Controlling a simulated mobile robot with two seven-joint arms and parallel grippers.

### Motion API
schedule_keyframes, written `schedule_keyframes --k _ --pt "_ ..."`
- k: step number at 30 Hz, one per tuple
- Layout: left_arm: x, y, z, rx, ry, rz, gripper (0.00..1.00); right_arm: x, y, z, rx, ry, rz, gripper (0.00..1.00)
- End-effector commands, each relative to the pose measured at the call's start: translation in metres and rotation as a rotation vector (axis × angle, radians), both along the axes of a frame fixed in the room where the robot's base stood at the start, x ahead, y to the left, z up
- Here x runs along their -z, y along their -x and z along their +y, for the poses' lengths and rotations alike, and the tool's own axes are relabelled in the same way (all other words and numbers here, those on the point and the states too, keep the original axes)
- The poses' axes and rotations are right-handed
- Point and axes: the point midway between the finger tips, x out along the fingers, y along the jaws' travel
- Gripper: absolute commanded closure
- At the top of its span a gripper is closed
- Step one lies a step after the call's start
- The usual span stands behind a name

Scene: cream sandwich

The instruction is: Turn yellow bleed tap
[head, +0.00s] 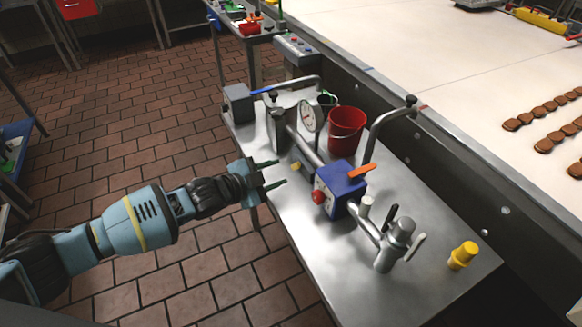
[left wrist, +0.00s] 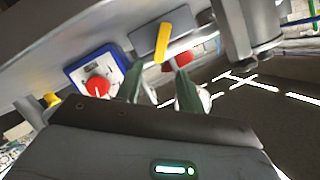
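The yellow bleed tap (head: 296,167) is a small yellow handle on the metal pipework, below the round dial gauge (head: 312,118). In the left wrist view the yellow tap (left wrist: 163,41) is a slim tilted lever in front of the fingers, about in line with the gap between them. My left gripper (head: 281,173) is open and empty, just left of the tap, fingers pointing toward the pipework. Its two dark green fingers (left wrist: 159,70) stand apart in the left wrist view, and no contact with the tap shows. My right gripper is in neither view.
A blue box (head: 341,184) with a red knob (head: 318,197) and orange lever (head: 362,171) sits right of the tap. A red bucket (head: 346,131) stands behind it. A yellow-capped item (head: 463,254) stands on the steel table (head: 440,285). Left floor is clear.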

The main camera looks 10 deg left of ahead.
Motion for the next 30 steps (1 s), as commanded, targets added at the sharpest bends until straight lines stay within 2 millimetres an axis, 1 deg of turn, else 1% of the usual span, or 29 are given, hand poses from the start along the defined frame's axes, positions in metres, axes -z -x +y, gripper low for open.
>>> schedule_keyframes --k 1,6,12,16,24,26,30 --pt "0.003 -0.006 -0.006 0.001 0.001 0.001 0.62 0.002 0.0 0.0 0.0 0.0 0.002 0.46" --pt "0.011 -0.024 -0.023 0.0 0.002 0.003 0.62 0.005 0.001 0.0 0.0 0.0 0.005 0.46" --pt "0.018 -0.039 -0.035 0.0 0.001 0.002 0.62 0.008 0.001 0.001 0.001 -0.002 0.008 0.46" --pt "0.019 -0.043 -0.039 0.0 0.001 0.002 0.62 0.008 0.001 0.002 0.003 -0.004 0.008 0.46" --pt "0.018 -0.044 -0.039 -0.001 0.001 0.001 0.62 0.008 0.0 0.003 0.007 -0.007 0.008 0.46" --pt "0.018 -0.044 -0.039 -0.001 0.001 0.001 0.68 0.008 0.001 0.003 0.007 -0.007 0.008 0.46" --pt "0.018 -0.044 -0.039 -0.001 0.001 0.001 0.87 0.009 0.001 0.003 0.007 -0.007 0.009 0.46"
